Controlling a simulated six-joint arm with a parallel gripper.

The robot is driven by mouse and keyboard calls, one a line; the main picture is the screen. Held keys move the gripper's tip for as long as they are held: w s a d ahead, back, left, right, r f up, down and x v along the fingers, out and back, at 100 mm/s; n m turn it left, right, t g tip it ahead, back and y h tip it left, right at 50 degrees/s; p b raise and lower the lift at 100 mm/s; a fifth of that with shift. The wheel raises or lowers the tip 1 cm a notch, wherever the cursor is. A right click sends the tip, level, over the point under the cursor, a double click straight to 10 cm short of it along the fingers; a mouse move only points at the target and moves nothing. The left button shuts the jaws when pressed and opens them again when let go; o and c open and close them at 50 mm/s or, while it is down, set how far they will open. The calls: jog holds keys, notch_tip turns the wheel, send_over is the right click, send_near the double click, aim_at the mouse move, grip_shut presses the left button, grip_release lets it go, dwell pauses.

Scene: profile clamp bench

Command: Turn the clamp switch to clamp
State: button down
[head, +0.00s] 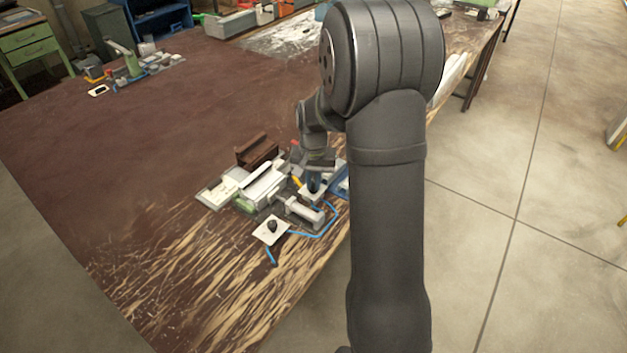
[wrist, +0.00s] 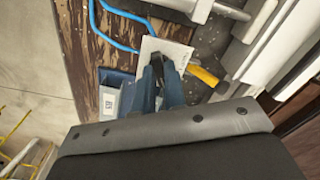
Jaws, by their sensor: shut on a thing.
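My gripper (wrist: 166,72) has its blue fingers shut on the dark knob of a switch, which I take to be the clamp switch. The fingers largely hide the knob, so its direction cannot be told. The switch's white plate (wrist: 178,50) shows around the fingertips in the wrist view; its markings are too small to read. In the head view my gripper (head: 314,184) points down at this plate, partly behind my arm. A second white plate with a black knob (head: 271,227) stands nearer the front, apart from my gripper.
A grey clamp cylinder (head: 303,211) and a pale profile (head: 257,172) lie beside the switch. A yellow-handled tool (wrist: 203,75) is close to the fingers. A blue bin (wrist: 114,96) and a blue hose (wrist: 118,46) are nearby.

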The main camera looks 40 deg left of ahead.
aim_at(314, 184)
dwell(0.3)
jog(key=c, duration=1.5)
grip_release()
notch_tip(314, 184, up, 17)
jog(key=shift+r, duration=0.2)
jog(key=shift+f, duration=0.1)
notch_tip(314, 184, down, 17)
jog(key=shift+f, duration=0.15)
